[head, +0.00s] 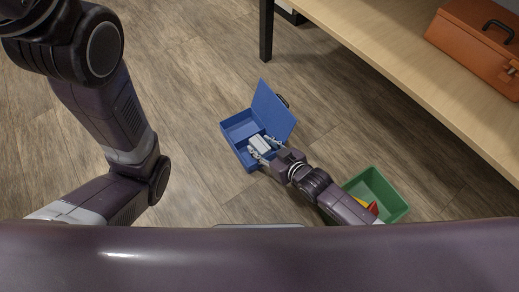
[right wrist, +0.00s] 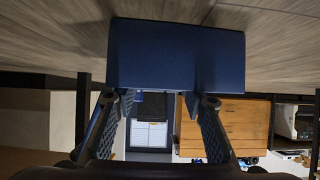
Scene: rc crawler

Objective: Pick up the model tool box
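An open blue tool box (head: 240,128) stands on the wooden floor with its lid (head: 272,110) raised. A closed orange tool box (head: 475,42) with a dark handle sits on the bench at the upper right; I cannot tell which box is the model tool box. My left gripper is out of view.
A green bin (head: 385,190) with red and yellow things stands on the floor right of my right wrist. The wooden bench (head: 400,60) runs along the upper right, with a dark leg (head: 266,30). Floor left of the blue box is clear.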

